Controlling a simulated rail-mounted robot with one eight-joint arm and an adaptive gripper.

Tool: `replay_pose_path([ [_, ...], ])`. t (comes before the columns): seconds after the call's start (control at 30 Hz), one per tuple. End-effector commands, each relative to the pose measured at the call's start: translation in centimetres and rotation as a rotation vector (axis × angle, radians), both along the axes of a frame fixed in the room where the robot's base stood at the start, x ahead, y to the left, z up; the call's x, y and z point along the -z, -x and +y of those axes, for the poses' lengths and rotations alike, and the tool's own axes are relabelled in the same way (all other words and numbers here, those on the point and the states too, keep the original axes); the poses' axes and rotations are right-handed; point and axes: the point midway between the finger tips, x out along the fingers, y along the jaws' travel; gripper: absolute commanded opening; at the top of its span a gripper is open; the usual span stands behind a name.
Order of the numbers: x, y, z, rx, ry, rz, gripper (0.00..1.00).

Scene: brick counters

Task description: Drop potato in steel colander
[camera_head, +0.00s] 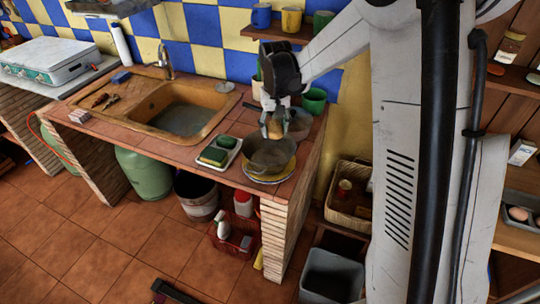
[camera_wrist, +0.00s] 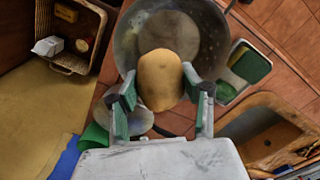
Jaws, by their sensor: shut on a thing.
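My gripper (camera_head: 274,127) is above the counter near its right end, fingers pointing down. In the wrist view my gripper (camera_wrist: 160,95) is shut on a tan potato (camera_wrist: 160,77), one finger on each side. The potato also shows in the head view (camera_head: 275,128), partly hidden by the fingers. The steel colander (camera_wrist: 128,50) is beneath the potato in the wrist view. In the head view the colander (camera_head: 268,156) stands on a yellow plate. The potato appears above the colander's back part; the exact gap cannot be told.
A tray with green sponges (camera_head: 218,152) stands left of the colander. A green cup (camera_head: 314,100) and another bowl (camera_head: 298,124) stand behind. The sink (camera_head: 180,116) is further left. A shelf with mugs (camera_head: 280,34) hangs above the counter. A wicker basket (camera_head: 344,202) is at the right.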

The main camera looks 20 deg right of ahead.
Motion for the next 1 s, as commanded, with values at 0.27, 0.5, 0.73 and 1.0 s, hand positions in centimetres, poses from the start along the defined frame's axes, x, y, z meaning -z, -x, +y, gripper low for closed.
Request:
replay_pose_path([
  [0.27,0.0,0.0,0.0,0.000,0.000,0.000,0.63],
  [0.5,-0.2,0.0,0.0,0.000,0.000,0.000,0.63],
  [0.73,-3.0,0.1,0.0,0.000,0.000,0.000,0.63],
  [1.0,-8.3,0.1,0.0,0.000,0.000,0.000,0.63],
])
